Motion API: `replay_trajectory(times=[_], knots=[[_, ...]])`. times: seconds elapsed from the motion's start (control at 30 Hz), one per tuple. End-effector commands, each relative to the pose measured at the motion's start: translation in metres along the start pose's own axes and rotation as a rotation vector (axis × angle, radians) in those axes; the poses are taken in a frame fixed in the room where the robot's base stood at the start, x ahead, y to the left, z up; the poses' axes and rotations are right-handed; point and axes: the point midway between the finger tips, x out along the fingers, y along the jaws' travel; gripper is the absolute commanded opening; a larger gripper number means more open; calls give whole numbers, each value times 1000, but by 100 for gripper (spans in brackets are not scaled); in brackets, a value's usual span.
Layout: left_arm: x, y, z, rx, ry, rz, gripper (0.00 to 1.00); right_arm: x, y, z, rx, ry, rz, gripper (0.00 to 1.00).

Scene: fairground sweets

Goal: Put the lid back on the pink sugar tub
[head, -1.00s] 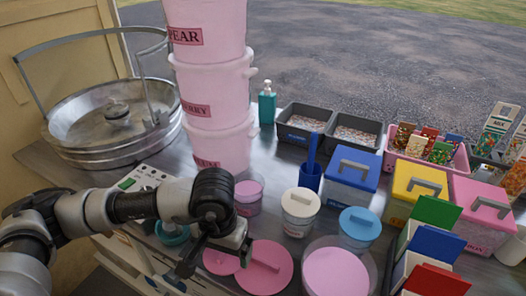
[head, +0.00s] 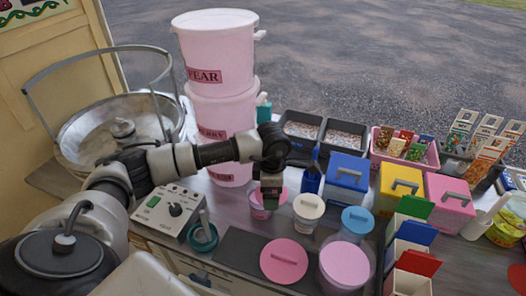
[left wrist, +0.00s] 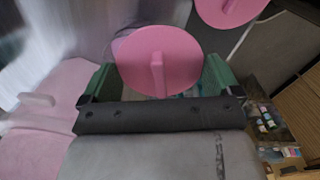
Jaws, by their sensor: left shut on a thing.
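My left gripper (head: 270,200) is shut on the small pink lid (left wrist: 140,55), by its raised bar handle as far as the left wrist view shows. In the head view it is over the small pink sugar tub (head: 258,212), with the lid at the tub's mouth. Whether the lid is seated or just above the rim I cannot tell; the gripper hides part of it. A larger pink lid (head: 283,262) with a bar handle lies on the dark mat. A larger clear tub (head: 345,268) with pink contents stands to its right. My right gripper is not in view.
A stack of pink buckets (head: 220,110) stands close behind my left gripper. A white-lidded tub (head: 309,207) and a blue-lidded tub (head: 357,220) stand just right. A blue box (head: 348,180) is beyond them. The dark mat (head: 238,250) has bare room.

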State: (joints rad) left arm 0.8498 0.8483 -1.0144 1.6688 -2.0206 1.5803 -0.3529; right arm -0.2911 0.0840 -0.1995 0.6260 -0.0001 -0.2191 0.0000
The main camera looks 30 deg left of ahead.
Motion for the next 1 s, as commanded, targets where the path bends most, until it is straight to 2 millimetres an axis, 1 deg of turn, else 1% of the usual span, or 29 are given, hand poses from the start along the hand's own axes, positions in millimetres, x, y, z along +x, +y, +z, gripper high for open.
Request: replay_trajectory(times=[0.03, 0.1, 0.2, 0.33, 0.47, 0.67, 1.0], knots=[[-16, 10, -5, -136, 2, -2, 70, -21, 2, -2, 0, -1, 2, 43], [-21, 21, -10, -318, 6, 0, 70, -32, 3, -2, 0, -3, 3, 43], [-25, 33, -18, -524, 9, 2, 70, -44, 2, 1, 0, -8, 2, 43], [-28, 42, -24, -688, 10, 4, 70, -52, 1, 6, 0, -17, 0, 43], [-25, 45, -26, -749, 12, 5, 70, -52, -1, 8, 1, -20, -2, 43], [-16, 45, -27, -753, 13, 4, 70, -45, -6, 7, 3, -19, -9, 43], [16, 45, -27, -751, 12, 5, 70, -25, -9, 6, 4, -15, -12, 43]])
